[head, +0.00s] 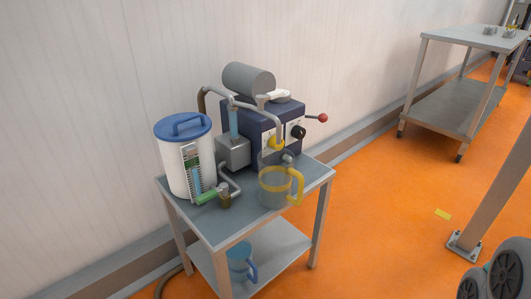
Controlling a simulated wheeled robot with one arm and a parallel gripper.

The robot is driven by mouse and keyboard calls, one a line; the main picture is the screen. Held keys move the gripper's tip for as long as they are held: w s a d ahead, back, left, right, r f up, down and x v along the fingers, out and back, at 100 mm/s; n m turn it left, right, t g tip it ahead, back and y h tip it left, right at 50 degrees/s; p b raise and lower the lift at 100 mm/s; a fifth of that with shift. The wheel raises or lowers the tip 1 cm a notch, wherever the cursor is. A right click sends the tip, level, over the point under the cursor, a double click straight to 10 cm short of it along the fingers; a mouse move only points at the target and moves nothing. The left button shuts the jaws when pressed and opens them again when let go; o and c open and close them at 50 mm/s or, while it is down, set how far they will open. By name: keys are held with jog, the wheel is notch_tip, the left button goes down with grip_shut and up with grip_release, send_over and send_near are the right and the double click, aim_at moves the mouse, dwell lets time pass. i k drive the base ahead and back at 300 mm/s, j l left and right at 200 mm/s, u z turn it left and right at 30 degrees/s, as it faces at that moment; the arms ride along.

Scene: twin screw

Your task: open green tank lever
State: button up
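A white tank (187,172) with a blue lid (184,127) stands upright on the left side of a small metal table. A green lever (207,196) sticks out to the right near the tank's foot. It lies close to a brownish fitting (225,201) and a grey bent pipe. At this size I cannot tell whether the lever is open or closed. My gripper is not in view.
A dark blue machine (288,137) with a red-knobbed lever (322,118) stands behind. A clear jug with a yellow handle (297,188) is at the table's front right; a blue jug (240,262) is below.

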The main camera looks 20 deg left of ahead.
aim_at(223, 187)
jog(key=u, duration=1.6)
